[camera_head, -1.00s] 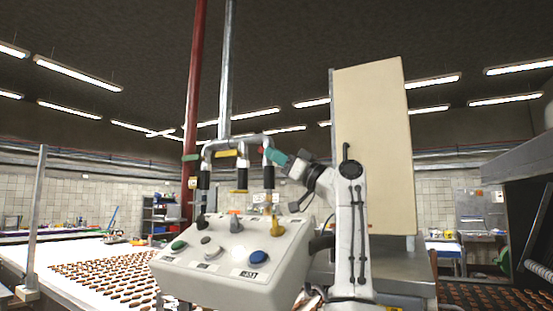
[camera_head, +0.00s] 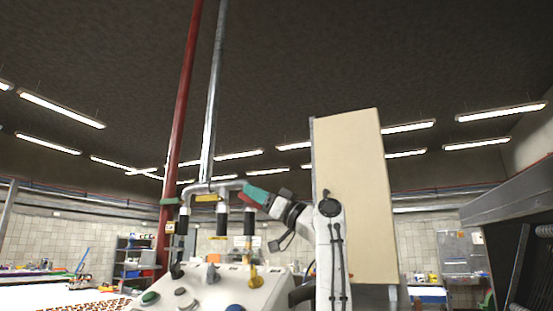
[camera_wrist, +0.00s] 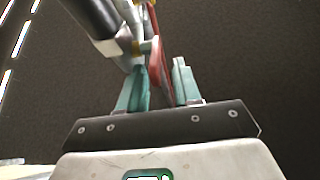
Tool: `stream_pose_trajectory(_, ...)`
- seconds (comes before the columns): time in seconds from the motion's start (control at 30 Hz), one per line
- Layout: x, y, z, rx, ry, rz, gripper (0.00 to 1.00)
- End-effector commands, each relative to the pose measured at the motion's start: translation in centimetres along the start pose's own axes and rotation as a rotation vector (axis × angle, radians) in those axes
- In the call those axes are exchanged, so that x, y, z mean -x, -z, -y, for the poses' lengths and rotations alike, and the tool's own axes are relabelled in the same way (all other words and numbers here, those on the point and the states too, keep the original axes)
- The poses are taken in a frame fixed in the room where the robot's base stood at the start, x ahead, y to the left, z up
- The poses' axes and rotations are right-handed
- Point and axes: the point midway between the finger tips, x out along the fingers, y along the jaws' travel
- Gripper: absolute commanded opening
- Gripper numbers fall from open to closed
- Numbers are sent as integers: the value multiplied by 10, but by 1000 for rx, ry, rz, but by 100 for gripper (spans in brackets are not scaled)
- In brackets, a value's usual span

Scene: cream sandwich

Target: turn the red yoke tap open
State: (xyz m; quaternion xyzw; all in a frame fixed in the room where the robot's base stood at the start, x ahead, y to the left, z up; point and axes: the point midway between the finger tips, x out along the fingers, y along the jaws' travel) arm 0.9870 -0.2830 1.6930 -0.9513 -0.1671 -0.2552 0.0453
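The red yoke tap (camera_head: 247,201) is on the rightmost of the short vertical pipes above the white control box, just below the pipe bend. My gripper (camera_head: 257,195), with teal fingers, reaches it from the right. In the wrist view the red yoke (camera_wrist: 157,62) stands between the fingers of my gripper (camera_wrist: 162,85). It is close to the left finger, and a gap shows between it and the right finger. The fingers are apart. Whether the left finger touches the yoke I cannot tell.
The white control box (camera_head: 215,293) with coloured buttons stands below the pipes. A tall red pipe (camera_head: 178,130) and a grey pipe (camera_head: 212,100) rise behind on the left. A large cream panel (camera_head: 352,190) stands right behind my arm. A dark machine (camera_head: 510,235) is at far right.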

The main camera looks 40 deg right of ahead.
Motion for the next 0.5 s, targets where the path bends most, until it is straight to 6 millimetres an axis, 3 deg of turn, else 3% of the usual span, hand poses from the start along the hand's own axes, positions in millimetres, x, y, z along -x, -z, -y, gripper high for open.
stream_pose_trajectory(0.37, 2, 77, 29, 5, 1, -3, 33)
stream_pose_trajectory(0.5, 15, 99, 45, 6, -1, -3, 33)
